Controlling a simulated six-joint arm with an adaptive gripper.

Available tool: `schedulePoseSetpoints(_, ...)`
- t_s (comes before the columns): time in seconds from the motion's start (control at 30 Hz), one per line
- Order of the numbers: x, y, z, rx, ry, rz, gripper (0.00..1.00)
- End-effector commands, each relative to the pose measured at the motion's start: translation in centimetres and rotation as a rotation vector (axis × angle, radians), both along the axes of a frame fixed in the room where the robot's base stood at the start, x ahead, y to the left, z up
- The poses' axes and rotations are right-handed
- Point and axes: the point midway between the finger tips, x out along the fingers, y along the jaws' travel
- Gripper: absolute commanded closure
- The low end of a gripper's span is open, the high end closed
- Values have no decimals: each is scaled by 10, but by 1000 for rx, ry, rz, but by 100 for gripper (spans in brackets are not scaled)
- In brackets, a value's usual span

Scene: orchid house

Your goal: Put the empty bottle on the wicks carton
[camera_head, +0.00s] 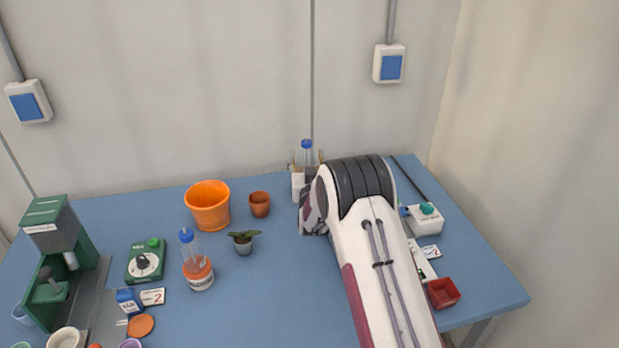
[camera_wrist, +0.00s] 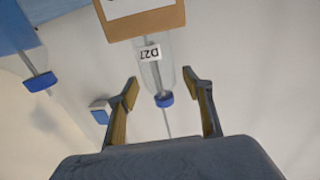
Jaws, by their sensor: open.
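A clear bottle with a blue cap (camera_head: 306,145) stands upright at the back of the table, partly hidden by my arm. In the wrist view this bottle (camera_wrist: 158,72), apparently empty, carries a label reading D27 and shows upside down between my fingers. A brown carton with a white label (camera_wrist: 150,24) covers the bottle's lower part. I cannot tell whether the bottle is inside or behind it. The carton's lettering is cut off.
The front middle of the table is clear.

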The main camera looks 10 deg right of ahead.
Motion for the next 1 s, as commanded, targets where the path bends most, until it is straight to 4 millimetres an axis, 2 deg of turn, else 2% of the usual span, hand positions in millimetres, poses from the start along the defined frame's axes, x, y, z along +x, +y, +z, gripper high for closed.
schedulePoseSetpoints(1.0, -90, 15, 0, 0, 0, 1, 50)
